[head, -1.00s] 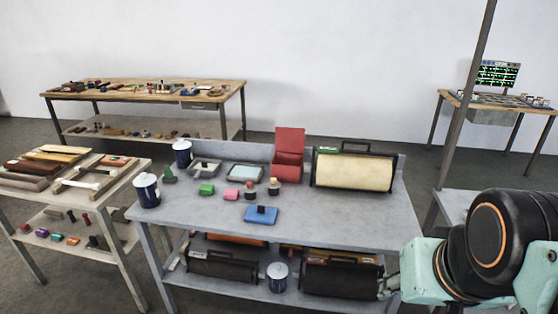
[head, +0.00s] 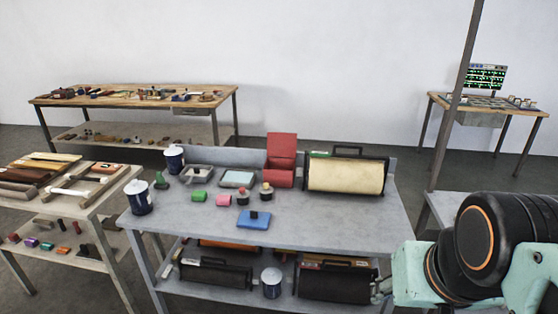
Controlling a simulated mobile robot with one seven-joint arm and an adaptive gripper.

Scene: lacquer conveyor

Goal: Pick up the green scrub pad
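The green scrub pad (head: 200,196) appears to be the small bright green block on the grey workbench (head: 320,215), left of a pink block (head: 224,200). It lies flat in front of a small tray. Nothing touches it from above. A darker green item (head: 160,181) sits farther left, near the white and blue cans. My arm shows at the lower right, well away from the pad. I cannot make out my gripper's fingers in the head view.
A red box (head: 281,165) and a large cream roller (head: 345,176) are behind. Cans (head: 140,200) stand at the left edge. The bench's front right is clear.

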